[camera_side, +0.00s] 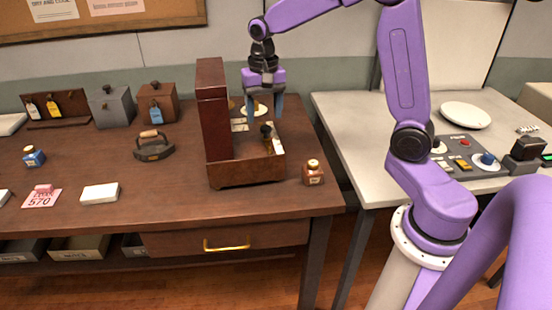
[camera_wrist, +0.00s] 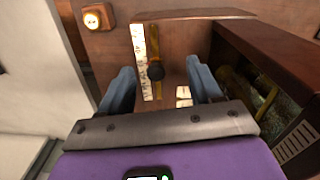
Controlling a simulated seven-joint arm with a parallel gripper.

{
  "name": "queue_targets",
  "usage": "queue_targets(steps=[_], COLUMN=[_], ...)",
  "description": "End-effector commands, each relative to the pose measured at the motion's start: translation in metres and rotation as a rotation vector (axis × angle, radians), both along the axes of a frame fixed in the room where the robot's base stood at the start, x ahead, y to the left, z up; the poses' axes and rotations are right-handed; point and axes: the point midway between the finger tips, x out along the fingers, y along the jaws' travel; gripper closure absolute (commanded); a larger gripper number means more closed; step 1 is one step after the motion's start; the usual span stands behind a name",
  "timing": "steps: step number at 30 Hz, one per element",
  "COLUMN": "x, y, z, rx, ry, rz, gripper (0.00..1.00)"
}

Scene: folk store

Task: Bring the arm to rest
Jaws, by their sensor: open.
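My gripper (camera_side: 264,106) is purple with blue-grey fingers and hangs, pointing down, over the open wooden box (camera_side: 245,173) on the brown table. The fingers are apart, with nothing seen between them. The wrist view also shows my gripper (camera_wrist: 160,85) open above the box.
A flat iron (camera_side: 154,146), a grey box (camera_side: 111,107) and a brown box (camera_side: 158,103) are to the left. A white table (camera_side: 345,125) at right bears a plate (camera_side: 465,115) and a control panel (camera_side: 461,147).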

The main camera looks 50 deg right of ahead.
Motion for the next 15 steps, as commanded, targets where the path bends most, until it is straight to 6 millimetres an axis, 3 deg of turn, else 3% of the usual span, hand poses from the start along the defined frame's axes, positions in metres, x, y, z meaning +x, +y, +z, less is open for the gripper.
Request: queue_targets(steps=[6, 15], x=[-0.065, -0.167], y=[0.054, 0.089], z=[0.005, 0.001], rx=[0.001, 0.003], ry=[-0.008, -0.017], rz=[0.409, 0.973], gripper=[0.36, 0.36])
